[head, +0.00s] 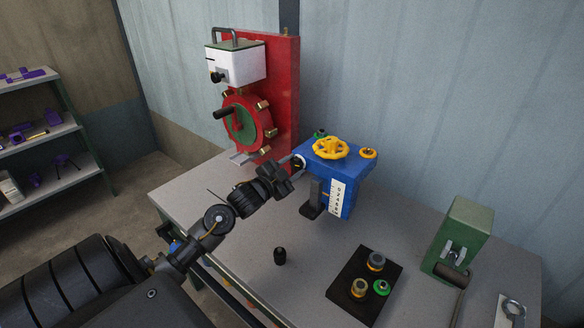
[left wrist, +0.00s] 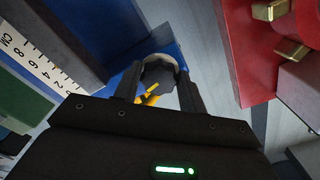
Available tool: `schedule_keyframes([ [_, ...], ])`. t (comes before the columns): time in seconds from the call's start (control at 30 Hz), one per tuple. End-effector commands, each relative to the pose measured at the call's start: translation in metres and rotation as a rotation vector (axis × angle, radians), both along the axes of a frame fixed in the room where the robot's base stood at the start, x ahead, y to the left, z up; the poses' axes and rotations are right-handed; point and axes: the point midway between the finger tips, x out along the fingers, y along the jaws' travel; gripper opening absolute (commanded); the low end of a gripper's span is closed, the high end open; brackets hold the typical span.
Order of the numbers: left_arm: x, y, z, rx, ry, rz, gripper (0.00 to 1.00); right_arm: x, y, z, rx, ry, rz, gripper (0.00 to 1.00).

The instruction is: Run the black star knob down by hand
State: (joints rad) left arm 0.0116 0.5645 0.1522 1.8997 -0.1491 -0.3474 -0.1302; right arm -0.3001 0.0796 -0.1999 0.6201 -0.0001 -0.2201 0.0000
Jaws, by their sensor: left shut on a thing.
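The black star knob (head: 298,162) sits on the left side of the blue housing (head: 345,179), with a pale ring around its base. In the left wrist view the dark lobed knob (left wrist: 157,72) lies between the two fingers of my left gripper (left wrist: 159,84). My left gripper (head: 289,172) is shut on the knob, reaching in from the left, and partly hides it in the head view. My right gripper is not in view.
A yellow handwheel (head: 330,148) tops the housing, with a white scale (head: 337,196) on its front. A red machine (head: 284,95) stands close behind.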

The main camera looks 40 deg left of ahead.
Motion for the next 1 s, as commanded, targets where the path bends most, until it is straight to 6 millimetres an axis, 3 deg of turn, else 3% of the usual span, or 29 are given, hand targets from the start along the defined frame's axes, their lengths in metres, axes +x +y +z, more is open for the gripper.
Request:
schedule_keyframes([
  [0.07,0.0,0.0,0.001,0.0,-0.002,-0.001,0.18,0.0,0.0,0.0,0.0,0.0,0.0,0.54],
  [0.1,0.0,0.0,0.001,-0.001,-0.002,-0.001,0.46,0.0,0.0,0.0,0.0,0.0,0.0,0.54],
  [0.23,0.0,0.0,0.001,-0.001,-0.001,0.0,0.63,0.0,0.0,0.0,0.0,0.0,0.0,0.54],
  [0.5,0.0,0.0,0.0,-0.002,-0.001,-0.001,0.63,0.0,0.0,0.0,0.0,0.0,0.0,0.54],
  [0.63,-0.01,0.0,-0.002,-0.001,0.001,0.0,0.63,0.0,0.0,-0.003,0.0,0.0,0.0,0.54],
  [1.0,-0.08,-0.002,-0.003,0.0,0.002,-0.001,0.63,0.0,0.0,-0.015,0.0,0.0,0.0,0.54],
])
